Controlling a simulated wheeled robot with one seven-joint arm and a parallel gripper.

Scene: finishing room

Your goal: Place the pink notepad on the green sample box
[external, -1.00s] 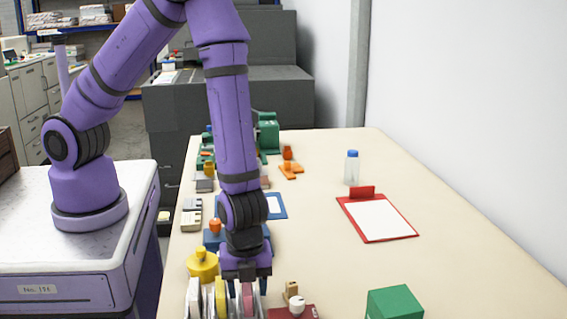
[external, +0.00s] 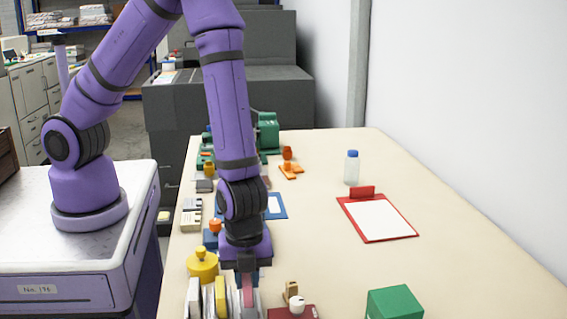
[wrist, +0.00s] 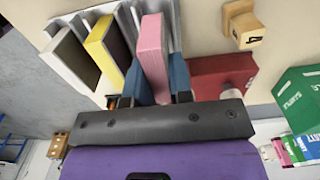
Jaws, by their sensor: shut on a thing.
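The pink notepad (wrist: 153,45) stands upright in a grey slotted rack (wrist: 75,20), between the blue fingers of my gripper (wrist: 160,85). My gripper is shut on it. In the external view my gripper (external: 246,278) points down over the rack at the near end of the table, with the notepad (external: 248,292) partly hidden below it. The green sample box (external: 394,303) stands on the table to the right, cut off by the bottom edge. It also shows at the right of the wrist view (wrist: 298,95), apart from my gripper.
A yellow notepad (wrist: 108,45) and a white one share the rack. A dark red block (external: 292,312) with a white knob and a wooden numbered block (external: 291,290) stand between rack and box.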

